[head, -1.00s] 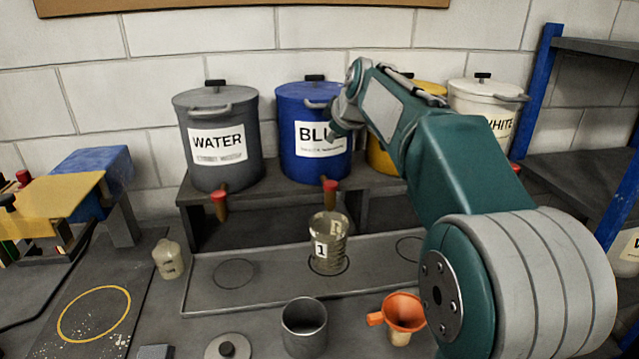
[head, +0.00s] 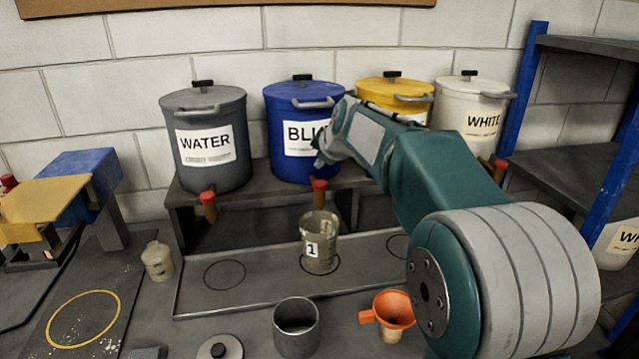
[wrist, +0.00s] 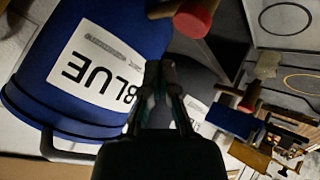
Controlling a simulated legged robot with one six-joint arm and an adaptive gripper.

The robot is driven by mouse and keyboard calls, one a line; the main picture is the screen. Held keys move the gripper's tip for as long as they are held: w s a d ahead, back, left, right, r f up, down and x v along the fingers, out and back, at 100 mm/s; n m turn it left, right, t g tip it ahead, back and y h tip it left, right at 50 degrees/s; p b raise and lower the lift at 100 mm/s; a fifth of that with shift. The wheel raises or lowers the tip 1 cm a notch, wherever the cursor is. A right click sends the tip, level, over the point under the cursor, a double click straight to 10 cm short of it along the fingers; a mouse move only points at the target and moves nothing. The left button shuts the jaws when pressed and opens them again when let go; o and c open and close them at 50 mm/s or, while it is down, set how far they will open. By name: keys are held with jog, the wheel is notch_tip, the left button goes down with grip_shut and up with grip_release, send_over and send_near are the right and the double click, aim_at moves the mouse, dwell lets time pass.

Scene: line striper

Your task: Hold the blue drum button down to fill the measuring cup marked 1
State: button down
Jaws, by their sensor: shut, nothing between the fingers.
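The blue drum (head: 291,135) stands on the dark shelf. Its red button (head: 319,185) sits on a tap at the drum's lower front. The measuring cup marked 1 (head: 319,243) stands upright on the tray below that tap, in a drawn circle. My gripper (head: 323,156) is in front of the right part of the drum's label, above the button. The wrist view shows my gripper (wrist: 160,66) with its fingers shut and empty, the drum label (wrist: 95,70) behind it, and the red button (wrist: 195,18) apart from the fingertips.
The grey WATER drum (head: 207,140) stands left; yellow (head: 392,95) and white (head: 480,115) drums stand right. In front are a grey pot (head: 296,335) and an orange funnel (head: 394,309). The tray (head: 215,300) is clear left of the cup.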

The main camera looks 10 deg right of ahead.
aim_at(322, 183)
jog(key=shift+f, duration=1.2)
jog(key=shift+f, duration=0.1)
dwell(0.4)
jog(key=shift+f, duration=0.2)
jog(key=shift+f, duration=0.5)
dwell(5.6)
